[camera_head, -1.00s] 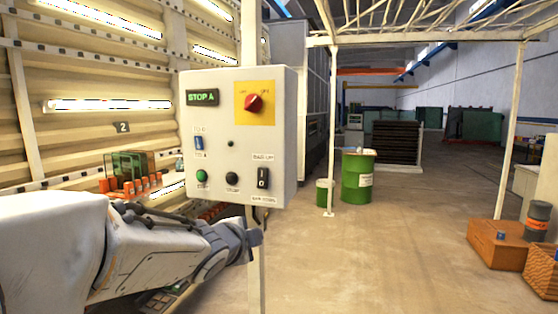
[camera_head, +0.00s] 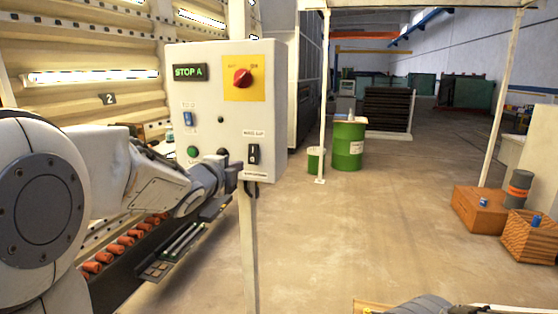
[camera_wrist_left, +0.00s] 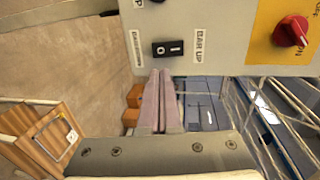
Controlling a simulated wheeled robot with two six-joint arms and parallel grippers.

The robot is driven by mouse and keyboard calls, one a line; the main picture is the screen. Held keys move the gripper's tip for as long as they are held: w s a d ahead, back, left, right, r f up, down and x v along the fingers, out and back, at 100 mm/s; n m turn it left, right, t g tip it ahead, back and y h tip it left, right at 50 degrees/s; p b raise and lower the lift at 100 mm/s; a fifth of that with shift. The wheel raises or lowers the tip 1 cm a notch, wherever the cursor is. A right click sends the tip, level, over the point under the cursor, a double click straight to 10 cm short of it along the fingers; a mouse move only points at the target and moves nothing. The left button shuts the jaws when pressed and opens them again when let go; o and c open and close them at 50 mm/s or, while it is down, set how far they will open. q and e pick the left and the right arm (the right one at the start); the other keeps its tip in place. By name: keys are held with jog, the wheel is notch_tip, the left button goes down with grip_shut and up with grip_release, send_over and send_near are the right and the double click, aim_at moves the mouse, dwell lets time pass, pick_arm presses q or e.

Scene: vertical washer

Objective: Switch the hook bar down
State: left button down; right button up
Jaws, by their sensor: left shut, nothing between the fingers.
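The hook bar switch (camera_head: 253,153) is a small black rocker at the lower right of the grey control box (camera_head: 220,100), between the labels for bar up and bar down. It also shows in the left wrist view, marked O and I (camera_wrist_left: 168,48). My left gripper (camera_head: 240,178) is shut and empty, just below and left of the switch in the head view. In the wrist view its fingertips (camera_wrist_left: 160,76) are close together, close to the switch; whether they touch the box cannot be told.
The box also carries a red knob (camera_head: 242,78) on a yellow plate, a green button (camera_head: 193,152) and a blue switch (camera_head: 188,118). A pale post (camera_head: 248,250) supports it. Green drums (camera_head: 347,145) and wooden crates (camera_head: 480,208) stand farther off.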

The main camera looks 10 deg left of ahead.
aim_at(254, 160)
pick_arm(q)
jog(key=w+p, duration=0.1)
jog(key=w, duration=0.1)
jog(key=w+p, duration=0.1)
jog(key=w, duration=0.2)
jog(key=w+f+p, duration=0.1)
jog(key=w, duration=0.1)
jog(key=shift+w+d, duration=0.15)
jog(key=shift+w, duration=0.1)
jog(key=shift+w+f+p, duration=0.25)
jog(key=shift+w+p, duration=0.15)
jog(key=shift+w, duration=0.25)
